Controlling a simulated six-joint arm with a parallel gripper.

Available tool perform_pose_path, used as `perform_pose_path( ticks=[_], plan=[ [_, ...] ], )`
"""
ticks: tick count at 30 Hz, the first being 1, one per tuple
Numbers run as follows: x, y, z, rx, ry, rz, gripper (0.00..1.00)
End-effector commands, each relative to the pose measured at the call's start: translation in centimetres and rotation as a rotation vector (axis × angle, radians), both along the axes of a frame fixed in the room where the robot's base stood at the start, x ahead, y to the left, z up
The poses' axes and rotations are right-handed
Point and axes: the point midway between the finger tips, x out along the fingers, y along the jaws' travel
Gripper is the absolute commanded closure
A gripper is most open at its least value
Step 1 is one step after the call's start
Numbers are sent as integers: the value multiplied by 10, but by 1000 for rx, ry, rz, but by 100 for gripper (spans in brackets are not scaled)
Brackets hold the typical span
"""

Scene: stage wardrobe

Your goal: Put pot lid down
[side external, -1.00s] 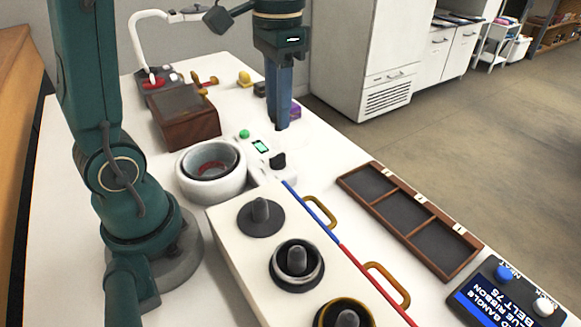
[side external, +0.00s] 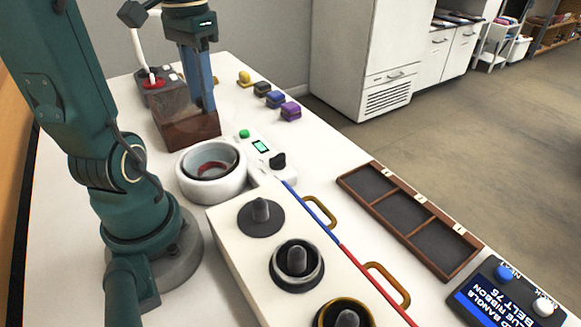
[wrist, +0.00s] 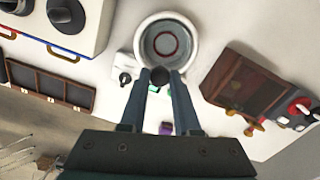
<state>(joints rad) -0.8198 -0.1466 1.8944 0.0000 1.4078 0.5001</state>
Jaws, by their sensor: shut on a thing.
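My gripper (wrist: 160,82) is shut on a small dark round knob (wrist: 159,74), which shows between the blue fingertips in the wrist view. No lid disc can be made out around it, so I cannot tell how much of the lid hangs there. In the side view my gripper (side external: 208,108) points down in front of or above the right part of the wooden box. The white round pot (side external: 209,185) stands nearer the camera with its top uncovered and a red ring (wrist: 165,43) inside. In the wrist view the knob appears just beside the pot's rim.
The wooden box (side external: 188,130) stands behind the pot. A panel with a green button (side external: 244,133) and dark knob (side external: 277,161) sits beside the pot. Several coloured blocks, one purple (side external: 290,112), line the back edge. A compartment tray (side external: 410,220) lies right; a white unit (side external: 235,240) fills the front.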

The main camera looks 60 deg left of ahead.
Motion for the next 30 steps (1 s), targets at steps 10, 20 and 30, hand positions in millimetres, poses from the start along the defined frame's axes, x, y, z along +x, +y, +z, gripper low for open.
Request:
perform_pose_path(
  ticks=[10, 20, 30],
  plan=[
    [-9, 10, 3, 10, -10, 75, 100],
    [-9, 10, -13, 7, -6, 74, 100],
    [-8, 10, -56, 9, -7, 73, 100]
  ],
)
